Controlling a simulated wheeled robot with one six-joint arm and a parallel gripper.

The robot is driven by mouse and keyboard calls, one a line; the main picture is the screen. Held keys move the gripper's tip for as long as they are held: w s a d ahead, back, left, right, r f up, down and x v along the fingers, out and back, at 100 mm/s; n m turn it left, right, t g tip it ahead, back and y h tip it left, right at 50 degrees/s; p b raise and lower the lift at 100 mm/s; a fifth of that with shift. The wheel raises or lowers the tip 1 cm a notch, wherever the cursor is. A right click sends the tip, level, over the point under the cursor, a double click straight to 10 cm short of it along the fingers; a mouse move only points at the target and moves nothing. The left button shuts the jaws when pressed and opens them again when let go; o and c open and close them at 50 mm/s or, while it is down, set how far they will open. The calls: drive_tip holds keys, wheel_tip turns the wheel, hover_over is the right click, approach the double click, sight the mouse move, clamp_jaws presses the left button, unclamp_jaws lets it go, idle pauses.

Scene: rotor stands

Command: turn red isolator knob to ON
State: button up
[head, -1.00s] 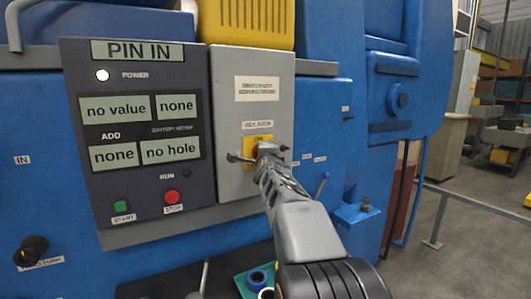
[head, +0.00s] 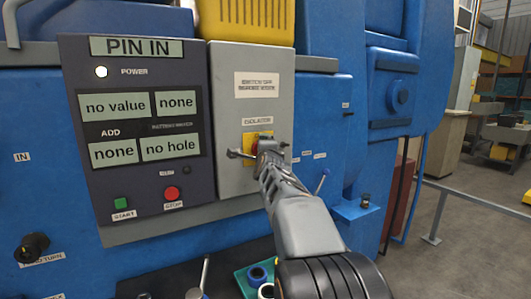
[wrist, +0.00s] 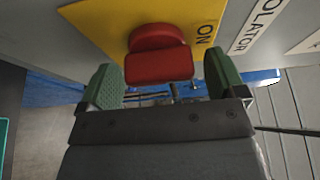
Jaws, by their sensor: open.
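The red isolator knob (wrist: 160,62) stands out from a yellow plate (wrist: 100,22) marked ON in the wrist view. My gripper (wrist: 165,85) is open, with one green-padded finger on each side of the knob. Gaps show between the knob and both pads. In the head view my gripper (head: 260,155) is in front of the yellow plate on the grey isolator box (head: 225,90), and hides most of the knob. The knob's exact angle is hard to tell.
Left of the box, a dark panel (head: 85,180) reads PIN IN and has a lit power lamp, a green START button (head: 120,203) and a red STOP button (head: 172,193). A green tray (head: 242,280) lies below. Open floor and a rail (head: 470,200) are at right.

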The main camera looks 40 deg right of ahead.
drive_tip(key=shift+s, duration=0.1)
drive_tip(key=p+v, duration=0.1)
drive_tip(key=v, duration=1.2)
drive_tip(key=shift+s+a, duration=0.2)
drive_tip(key=shift+s, duration=0.05)
